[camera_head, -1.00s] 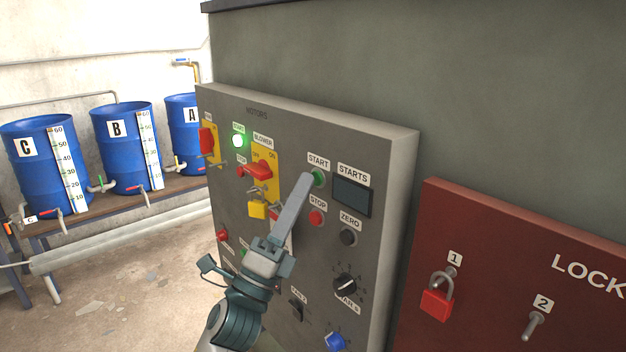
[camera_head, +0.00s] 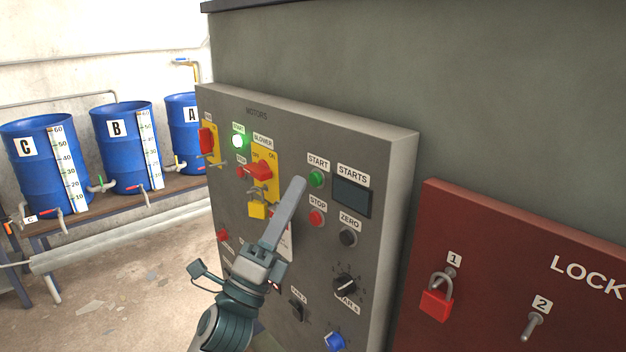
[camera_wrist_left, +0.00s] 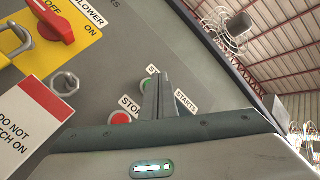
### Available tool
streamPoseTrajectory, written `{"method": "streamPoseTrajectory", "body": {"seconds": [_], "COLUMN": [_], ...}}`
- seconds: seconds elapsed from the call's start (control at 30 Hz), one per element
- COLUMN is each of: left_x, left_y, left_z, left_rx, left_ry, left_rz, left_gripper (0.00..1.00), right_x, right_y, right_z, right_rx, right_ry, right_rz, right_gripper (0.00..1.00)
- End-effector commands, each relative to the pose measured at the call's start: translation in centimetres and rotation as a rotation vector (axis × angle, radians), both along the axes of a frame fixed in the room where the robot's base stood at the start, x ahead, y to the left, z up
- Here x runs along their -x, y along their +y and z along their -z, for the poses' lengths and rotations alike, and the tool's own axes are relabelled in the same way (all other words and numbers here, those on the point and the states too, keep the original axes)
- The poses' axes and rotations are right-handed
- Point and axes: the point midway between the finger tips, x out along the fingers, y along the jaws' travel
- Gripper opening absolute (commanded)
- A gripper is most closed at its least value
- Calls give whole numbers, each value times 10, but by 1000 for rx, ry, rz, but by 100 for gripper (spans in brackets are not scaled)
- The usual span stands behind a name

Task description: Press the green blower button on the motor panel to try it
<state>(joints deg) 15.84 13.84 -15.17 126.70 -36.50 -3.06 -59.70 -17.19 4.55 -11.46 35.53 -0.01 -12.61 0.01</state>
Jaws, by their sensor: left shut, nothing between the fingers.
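The grey motor panel (camera_head: 375,150) carries a green button (camera_head: 317,178) under a START label, right of the yellow BLOWER plate (camera_head: 262,185). The button looks unlit. It also shows in the left wrist view (camera_wrist_left: 146,85), partly behind my fingers. My left gripper (camera_head: 299,182) is shut and empty, with its tips just left of the green button in the head view and seemingly apart from it. In the left wrist view the fingers (camera_wrist_left: 165,76) stand between the button and the STARTS label. A red STOP button (camera_head: 317,217) sits below. My right gripper is not in view.
A red rotary switch (camera_head: 259,170) and yellow padlock (camera_head: 257,210) are on the BLOWER plate. A DO NOT SWITCH ON tag (camera_wrist_left: 28,118) hangs near it. A lit green lamp or button (camera_head: 238,141) is further left. A dark display (camera_head: 351,197) and a red lock board (camera_head: 500,270) stand right.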

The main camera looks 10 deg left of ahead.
Motion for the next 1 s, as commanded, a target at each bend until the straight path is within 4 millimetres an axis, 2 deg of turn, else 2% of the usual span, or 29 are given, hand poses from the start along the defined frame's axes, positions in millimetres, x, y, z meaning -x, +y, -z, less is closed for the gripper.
{"method": "streamPoseTrajectory", "body": {"seconds": [0.27,0.8,1.0], "left_x": [3,35,40], "left_y": [3,28,31], "left_z": [0,0,0], "left_rx": [-1,-1,0], "left_ry": [0,0,0], "left_rz": [-1,-1,0], "left_gripper": [0,0,0], "right_x": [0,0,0], "right_y": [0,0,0], "right_z": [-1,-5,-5], "right_rx": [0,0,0], "right_ry": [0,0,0], "right_rz": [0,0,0], "right_gripper": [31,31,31]}}
